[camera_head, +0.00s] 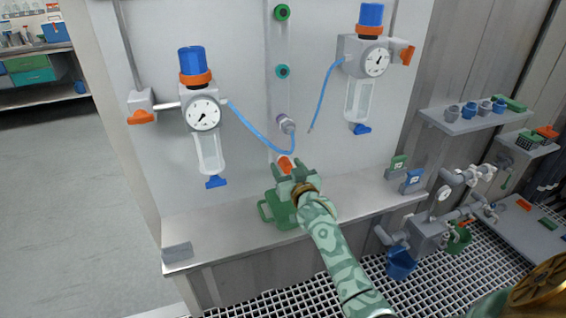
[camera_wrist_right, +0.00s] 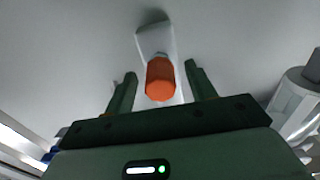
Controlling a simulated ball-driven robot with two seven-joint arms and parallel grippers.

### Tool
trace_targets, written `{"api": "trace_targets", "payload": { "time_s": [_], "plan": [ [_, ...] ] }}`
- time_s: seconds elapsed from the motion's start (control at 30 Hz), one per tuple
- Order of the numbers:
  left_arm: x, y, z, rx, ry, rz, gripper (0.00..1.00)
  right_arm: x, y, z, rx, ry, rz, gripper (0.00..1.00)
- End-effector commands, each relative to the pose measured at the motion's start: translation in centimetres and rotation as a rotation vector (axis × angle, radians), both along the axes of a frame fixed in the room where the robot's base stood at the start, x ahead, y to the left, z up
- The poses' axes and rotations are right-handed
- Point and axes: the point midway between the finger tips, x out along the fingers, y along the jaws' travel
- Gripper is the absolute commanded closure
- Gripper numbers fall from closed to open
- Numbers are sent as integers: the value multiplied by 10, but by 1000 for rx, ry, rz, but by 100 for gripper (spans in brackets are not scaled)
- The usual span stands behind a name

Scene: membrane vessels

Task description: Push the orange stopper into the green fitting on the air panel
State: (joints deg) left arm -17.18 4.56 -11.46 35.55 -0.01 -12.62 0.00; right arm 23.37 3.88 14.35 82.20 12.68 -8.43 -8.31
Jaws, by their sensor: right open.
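The orange stopper (camera_head: 285,163) is low on the pale strip of the air panel (camera_head: 240,80). In the right wrist view the stopper (camera_wrist_right: 160,80) faces the camera, its back end toward the pale strip. My right gripper (camera_head: 288,171) is open at the stopper. In the wrist view its two fingers (camera_wrist_right: 162,86) stand either side of the stopper with gaps showing. A green fitting (camera_head: 282,12) is at the top of the strip, with a teal fitting (camera_head: 282,71) below it. Both look like rings with dark centres. My left gripper is not in view.
A grey fitting (camera_head: 286,123) with a blue hose sits above the stopper. Gauge units (camera_head: 203,113) and (camera_head: 376,62) flank the strip. The bench ledge (camera_head: 225,220) is mostly clear, with a grey block (camera_head: 177,252) at left.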

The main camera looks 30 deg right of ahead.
Motion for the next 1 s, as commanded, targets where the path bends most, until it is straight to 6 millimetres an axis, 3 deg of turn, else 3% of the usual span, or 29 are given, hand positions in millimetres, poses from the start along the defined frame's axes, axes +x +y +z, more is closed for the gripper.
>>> {"api": "trace_targets", "payload": {
  "time_s": [1.0],
  "plan": [
    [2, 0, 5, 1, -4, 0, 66, 0, 0, -1, 0, 1, 0, 45]
  ]
}}
